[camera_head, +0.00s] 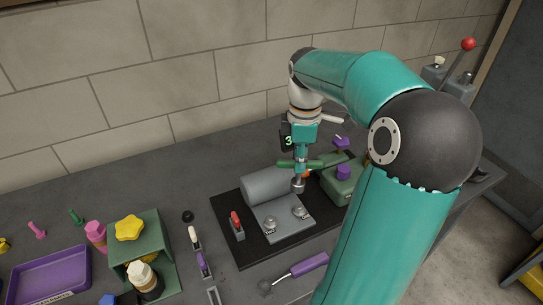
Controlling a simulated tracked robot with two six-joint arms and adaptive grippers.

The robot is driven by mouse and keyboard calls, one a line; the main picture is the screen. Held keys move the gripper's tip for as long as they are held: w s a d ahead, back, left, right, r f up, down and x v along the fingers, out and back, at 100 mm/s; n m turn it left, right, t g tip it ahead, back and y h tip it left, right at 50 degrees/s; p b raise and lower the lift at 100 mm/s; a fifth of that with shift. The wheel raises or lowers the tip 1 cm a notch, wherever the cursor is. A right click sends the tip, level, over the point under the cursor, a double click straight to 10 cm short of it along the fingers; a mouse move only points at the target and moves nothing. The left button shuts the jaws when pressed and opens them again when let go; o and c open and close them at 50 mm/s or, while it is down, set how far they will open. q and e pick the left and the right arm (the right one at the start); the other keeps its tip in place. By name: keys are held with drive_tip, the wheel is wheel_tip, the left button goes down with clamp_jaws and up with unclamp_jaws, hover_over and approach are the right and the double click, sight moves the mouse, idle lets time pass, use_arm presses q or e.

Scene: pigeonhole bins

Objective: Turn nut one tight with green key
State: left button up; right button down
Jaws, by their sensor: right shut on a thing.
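My right gripper (301,158) comes down from above and is shut on the green key (325,161), whose green crossbar lies level across the fingers. A grey shaft with a thicker lower end hangs below it, over the far right edge of the grey plate (288,233). Two round metal nuts sit on the plate, a left nut (269,226) and a right nut (299,211). The key's lower end is beyond the right nut in the picture; I cannot tell whether it touches anything. The nuts' labels are too small to read. My left gripper is not in view.
A grey cylinder (265,186) lies behind the plate on a black mat (243,254). A red-topped switch (237,226) stands left, a green box (341,187) with purple knobs right. A purple-handled tool (310,264) lies in front. A green stand (153,231) and purple tray (52,275) are left.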

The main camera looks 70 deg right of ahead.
sight(303, 183)
drive_tip(key=shift+s+r, duration=0.1)
drive_tip(key=shift+s, duration=0.5)
drive_tip(key=shift+w, duration=0.1)
drive_tip(key=shift+f+b, duration=2.3)
drive_tip(key=shift+f, duration=0.55)
drive_tip(key=shift+f+b, duration=1.2)
drive_tip(key=shift+f, duration=0.35)
drive_tip(key=c, duration=1)
unclamp_jaws()
